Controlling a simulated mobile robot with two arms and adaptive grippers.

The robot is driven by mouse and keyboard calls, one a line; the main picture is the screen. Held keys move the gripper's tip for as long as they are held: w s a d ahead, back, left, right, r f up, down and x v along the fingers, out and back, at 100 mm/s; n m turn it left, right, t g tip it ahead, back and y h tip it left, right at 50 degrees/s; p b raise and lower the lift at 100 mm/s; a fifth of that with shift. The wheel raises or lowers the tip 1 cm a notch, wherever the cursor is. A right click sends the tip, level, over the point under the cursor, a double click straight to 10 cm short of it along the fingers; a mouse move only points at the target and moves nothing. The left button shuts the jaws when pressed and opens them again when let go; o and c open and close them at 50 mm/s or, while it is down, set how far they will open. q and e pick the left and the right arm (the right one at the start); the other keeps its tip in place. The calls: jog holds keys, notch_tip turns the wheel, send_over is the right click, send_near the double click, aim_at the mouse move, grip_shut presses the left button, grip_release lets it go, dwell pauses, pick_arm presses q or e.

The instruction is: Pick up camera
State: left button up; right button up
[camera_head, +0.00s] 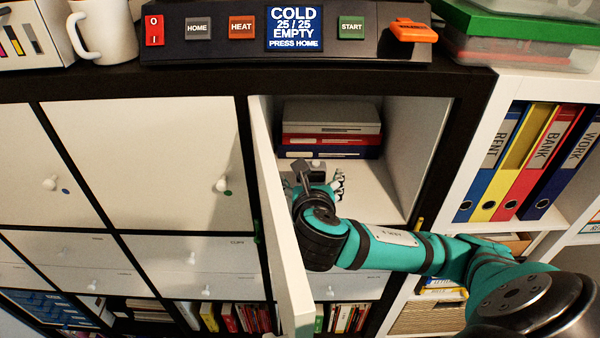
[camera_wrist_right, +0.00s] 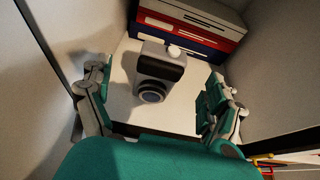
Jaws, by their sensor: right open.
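The camera (camera_wrist_right: 159,74) is grey and black with a round lens. In the right wrist view it stands on the white floor of an open cabinet compartment, between the spread fingers of my right gripper (camera_wrist_right: 157,100) and a little beyond them. The fingers look apart from it on both sides. In the head view my right gripper (camera_head: 318,184) reaches into the compartment, and the camera is mostly hidden by my wrist; a small grey part (camera_head: 318,165) shows above it. My left gripper is not in view.
The open cabinet door (camera_head: 277,220) stands close to the left of my right wrist. Stacked boxes (camera_head: 330,128) lie behind the camera at the back of the compartment. The compartment's right wall (camera_head: 415,140) is near. A control panel (camera_head: 290,50) sits on top.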

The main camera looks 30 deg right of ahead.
aim_at(311, 163)
jog(key=shift+w+d+p, duration=0.1)
jog(key=shift+d+p, duration=0.25)
jog(key=shift+d, duration=0.2)
jog(key=shift+w+d+r+p, duration=0.2)
jog(key=shift+w+d+p, duration=0.4)
jog(key=shift+w+p, duration=0.3)
jog(key=x, duration=0.3)
jog(key=shift+w+a, duration=0.15)
jog(key=shift+a, duration=0.1)
jog(key=shift+w+d+f, duration=0.15)
jog(key=shift+w+f, duration=0.1)
jog(key=c, duration=0.9)
jog(key=shift+s, duration=0.1)
jog(key=c, duration=0.7)
jog(key=shift+r, duration=0.15)
jog(key=shift+c, duration=0.9)
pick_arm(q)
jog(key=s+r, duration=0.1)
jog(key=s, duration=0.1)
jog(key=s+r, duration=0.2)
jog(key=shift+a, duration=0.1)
pick_arm(e)
jog(key=shift+r, duration=0.1)
